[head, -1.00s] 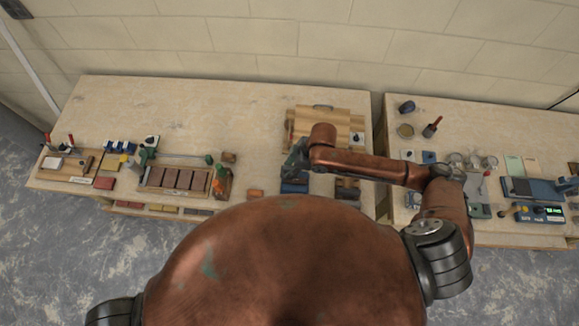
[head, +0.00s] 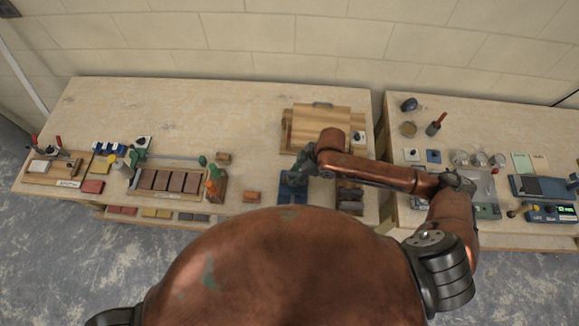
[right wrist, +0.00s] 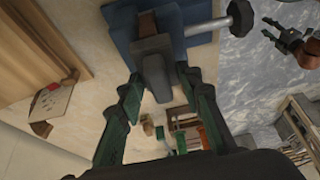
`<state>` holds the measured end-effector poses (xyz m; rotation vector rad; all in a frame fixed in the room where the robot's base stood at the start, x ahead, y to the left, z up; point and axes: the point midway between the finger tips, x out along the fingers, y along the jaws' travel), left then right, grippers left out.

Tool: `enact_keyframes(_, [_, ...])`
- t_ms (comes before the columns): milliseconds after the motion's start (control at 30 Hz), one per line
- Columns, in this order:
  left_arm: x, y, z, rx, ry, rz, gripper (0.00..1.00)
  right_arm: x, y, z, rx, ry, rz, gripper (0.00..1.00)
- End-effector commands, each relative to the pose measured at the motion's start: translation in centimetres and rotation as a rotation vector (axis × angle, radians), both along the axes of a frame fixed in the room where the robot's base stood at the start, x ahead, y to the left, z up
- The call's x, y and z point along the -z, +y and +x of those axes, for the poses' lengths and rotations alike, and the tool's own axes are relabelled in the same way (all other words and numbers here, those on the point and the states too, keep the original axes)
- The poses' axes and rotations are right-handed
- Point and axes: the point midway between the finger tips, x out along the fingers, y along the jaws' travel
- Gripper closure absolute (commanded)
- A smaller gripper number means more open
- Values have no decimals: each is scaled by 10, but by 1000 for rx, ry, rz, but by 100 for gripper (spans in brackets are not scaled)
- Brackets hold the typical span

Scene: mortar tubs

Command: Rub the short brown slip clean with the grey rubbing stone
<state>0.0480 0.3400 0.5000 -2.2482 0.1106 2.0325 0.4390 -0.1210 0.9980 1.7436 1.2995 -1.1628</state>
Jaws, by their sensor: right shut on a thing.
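My right gripper (head: 300,178) reaches down over the blue fixture (head: 291,192) at the front of the main table. In the right wrist view, its green fingers (right wrist: 163,85) are shut on a dark grey block (right wrist: 154,57), which looks like the rubbing stone. The block is at the blue fixture (right wrist: 128,22); I cannot tell if they touch. A small orange-brown block (head: 251,197) lies left of the fixture; I cannot tell if it is the short slip. My left gripper (right wrist: 281,36) shows in the right wrist view, its fingers apart and empty.
A wooden board (head: 318,125) stands behind the fixture. A rack of brown slips (head: 170,181) and green-handled tools (head: 213,177) are to the left. Dark blocks (head: 349,196) lie to the right. A second table (head: 465,130) adjoins. The rear left tabletop is clear.

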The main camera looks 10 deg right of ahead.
Motion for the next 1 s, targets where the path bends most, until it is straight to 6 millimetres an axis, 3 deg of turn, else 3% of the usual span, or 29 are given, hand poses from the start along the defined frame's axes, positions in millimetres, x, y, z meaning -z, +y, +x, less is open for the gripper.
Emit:
enact_keyframes(100, [7,0,-1,0,1,0,60,1,-9,0,-7,-1,-2,86])
enact_keyframes(233, [21,0,-1,0,2,0,60,3,-6,1,-12,-3,1,86])
enact_keyframes(300, [10,0,0,0,1,0,60,-4,0,0,-7,0,0,86])
enact_keyframes(667, [-6,0,0,0,-1,0,60,-2,23,0,13,1,1,86])
enact_keyframes(833, [-23,0,1,0,-2,0,60,-26,21,0,14,-3,-1,86])
enact_keyframes(1000, [-39,0,1,0,-3,0,60,-38,21,0,16,-1,0,86])
